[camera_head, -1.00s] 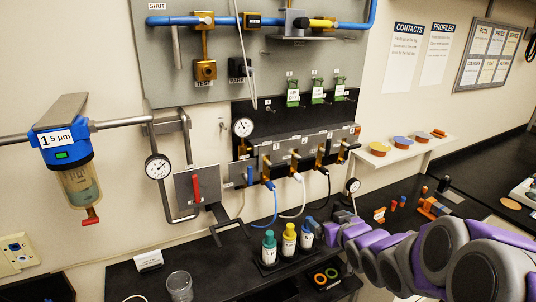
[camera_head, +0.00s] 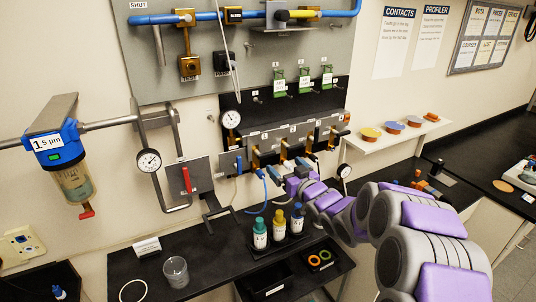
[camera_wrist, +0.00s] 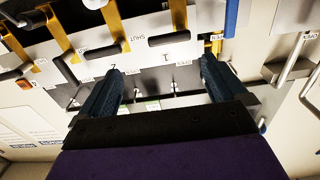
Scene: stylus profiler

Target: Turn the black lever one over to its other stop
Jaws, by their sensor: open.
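Black lever one (camera_wrist: 169,38) is a short black handle on a brass valve in the wrist view, where the manifold appears upside down. It lies roughly level beside a SHUT label, with the number 1 tag close by. My gripper (camera_wrist: 160,65) is open and empty. Its two dark blue fingers are spread wide, and the lever shows between and just beyond their tips; I see no contact. In the head view my gripper (camera_head: 295,174) is in front of the manifold (camera_head: 290,138), and lever one is too small to make out there.
More black levers (camera_wrist: 102,52) on brass valves run along the manifold. A blue handle (camera_wrist: 231,15) is beside lever one. A blue hose (camera_head: 266,192) hangs by my gripper. Dropper bottles (camera_head: 260,232) and a glass beaker (camera_head: 175,270) stand on the black bench below.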

